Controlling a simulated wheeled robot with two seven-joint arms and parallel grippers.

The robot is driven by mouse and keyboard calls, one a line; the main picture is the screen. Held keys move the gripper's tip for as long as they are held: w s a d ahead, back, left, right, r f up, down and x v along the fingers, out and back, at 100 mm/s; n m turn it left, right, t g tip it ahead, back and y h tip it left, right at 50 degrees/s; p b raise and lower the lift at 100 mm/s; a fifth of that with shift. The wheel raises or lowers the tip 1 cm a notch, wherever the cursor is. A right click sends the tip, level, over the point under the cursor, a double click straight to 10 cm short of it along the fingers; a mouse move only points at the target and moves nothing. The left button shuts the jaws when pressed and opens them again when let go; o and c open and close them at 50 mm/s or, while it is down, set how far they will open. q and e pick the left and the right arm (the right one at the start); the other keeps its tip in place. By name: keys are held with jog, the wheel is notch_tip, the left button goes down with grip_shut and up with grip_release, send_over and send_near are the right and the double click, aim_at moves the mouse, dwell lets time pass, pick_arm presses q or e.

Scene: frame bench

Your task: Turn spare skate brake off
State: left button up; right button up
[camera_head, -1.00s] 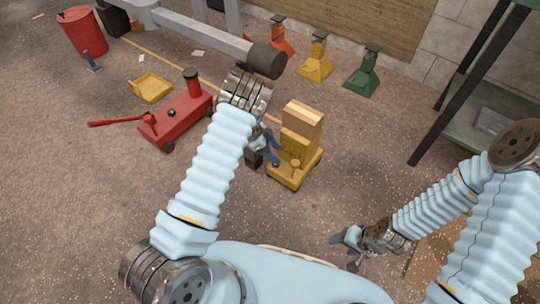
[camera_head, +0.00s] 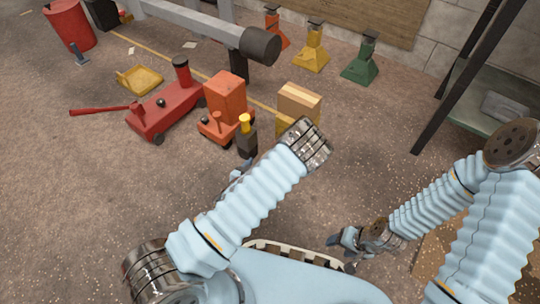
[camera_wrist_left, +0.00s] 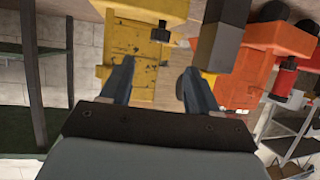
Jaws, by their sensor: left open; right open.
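An orange skate (camera_head: 218,130) with an orange load and a knobbed stalk stands left of centre. A yellow skate (camera_wrist_left: 140,55) fills the left wrist view's upper middle, with a dark knob (camera_wrist_left: 161,33). In the head view my left forearm mostly covers it; a boxy load (camera_head: 300,98) shows above. My left gripper (camera_wrist_left: 160,68) is open, its fingers pointing at the yellow skate with nothing visibly gripped. Contact cannot be told. The orange skate also shows in the left wrist view (camera_wrist_left: 245,80). My right gripper (camera_head: 343,241) is open and empty, low on the right.
A dark upright piece with a yellow top (camera_head: 246,136) stands beside the orange skate. A red floor jack (camera_head: 165,110) and yellow tray (camera_head: 140,79) are to the left. Jack stands (camera_head: 312,52) line the back. A dark-framed shelf (camera_head: 475,125) stands right.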

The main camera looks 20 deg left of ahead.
pick_arm(q)
jog(key=b+x, duration=0.2)
jog(key=x, duration=0.8)
jog(key=shift+w+d+f, duration=0.1)
jog(key=shift+w+f, duration=0.2)
jog(key=shift+w, duration=0.05)
jog(key=shift+c, duration=0.2)
